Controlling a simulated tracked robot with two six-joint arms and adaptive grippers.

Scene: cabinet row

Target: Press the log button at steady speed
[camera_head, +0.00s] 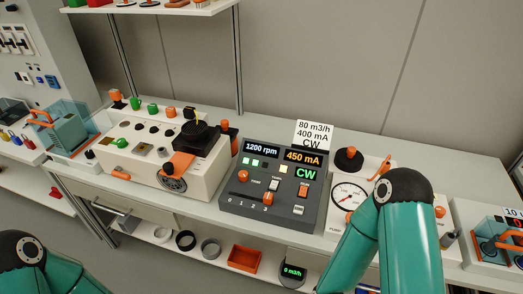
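A dark grey control console (230,195) stands on the bench in the middle. Its displays read 1200 rpm (262,148), 450 mA (303,157) and CW (306,174). It carries an orange knob (243,176), an orange-tipped slider (268,198), an orange-red switch (303,191) and a pale button (299,210) at its lower right. The small labels are too small to read, so I cannot tell which control is the log button. A round meter on the lower shelf reads 0 m3/h (292,271). Both grippers are out of view; only my teal arms show.
A white card (314,134) behind the console reads 80 m3/h, 400 mA, CW. A cream unit (138,152) stands left of the console. A white gauge unit (345,196) on its right is partly hidden by my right arm. An orange tray (244,259) lies on the lower shelf.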

